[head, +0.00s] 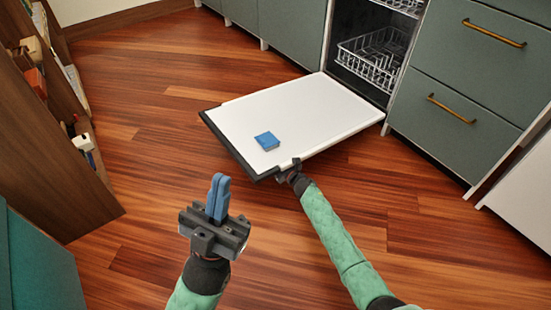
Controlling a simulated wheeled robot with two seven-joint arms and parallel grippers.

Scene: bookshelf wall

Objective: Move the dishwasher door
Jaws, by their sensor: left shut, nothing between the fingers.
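The dishwasher door (310,105) is folded down and lies nearly flat, its white inner side facing up and its dark outer edge toward me.
The dishwasher's opening shows a wire rack (372,60) inside. Grey-green cabinets with drawers (455,85) stand to its right. A wooden bookshelf (45,130) with books stands at the left. The wooden floor (150,85) between shelf and door is clear.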

